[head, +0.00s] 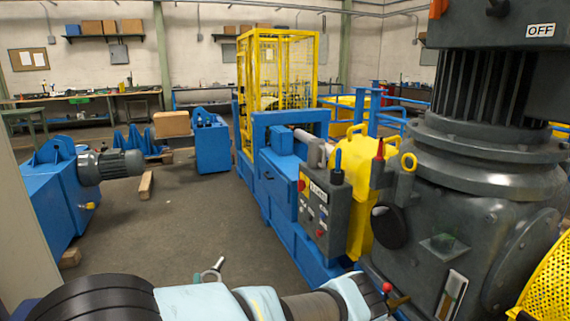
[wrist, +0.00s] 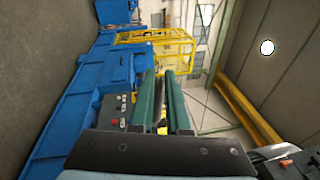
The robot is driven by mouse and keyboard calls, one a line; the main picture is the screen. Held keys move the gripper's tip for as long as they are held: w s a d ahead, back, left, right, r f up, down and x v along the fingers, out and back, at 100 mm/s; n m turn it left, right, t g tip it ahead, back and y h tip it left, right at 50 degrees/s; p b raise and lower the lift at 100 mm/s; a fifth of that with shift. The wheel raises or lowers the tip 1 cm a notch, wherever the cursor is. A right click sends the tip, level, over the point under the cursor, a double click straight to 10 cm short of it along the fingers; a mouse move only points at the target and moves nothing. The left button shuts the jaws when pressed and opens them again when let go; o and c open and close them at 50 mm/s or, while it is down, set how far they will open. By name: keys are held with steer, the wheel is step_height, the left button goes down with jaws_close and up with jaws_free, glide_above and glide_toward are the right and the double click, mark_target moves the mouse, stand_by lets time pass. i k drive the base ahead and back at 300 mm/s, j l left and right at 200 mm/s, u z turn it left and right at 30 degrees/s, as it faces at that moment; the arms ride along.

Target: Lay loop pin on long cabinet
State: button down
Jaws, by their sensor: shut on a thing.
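My gripper (wrist: 162,74) shows in the wrist view as two long green fingers, closed with a narrow gap on the held loop pin. The part between the fingers is hard to make out. A long blue cabinet-like housing (head: 284,225), probably the long cabinet, runs from the centre towards the yellow cage. It also shows left of my fingers in the wrist view (wrist: 75,112).
A grey control box (head: 312,212) with buttons stands at the housing's near end. A big dark motor unit (head: 470,210) fills the right side. Another blue machine (head: 62,195) with a motor stands at left. Open floor (head: 175,230) lies between them. A yellow cage (head: 275,85) stands behind.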

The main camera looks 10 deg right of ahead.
mark_target(281, 171)
steer(key=i+l+u, duration=0.35)
steer(key=i+l, duration=0.25)
steer(key=i, duration=0.45)
steer(key=i+l+u, duration=0.35)
steer(key=i+l, duration=0.5)
steer(key=i, duration=0.15)
steer(key=i+l+u, duration=0.3)
steer(key=i+l, duration=0.55)
steer(key=l, duration=0.3)
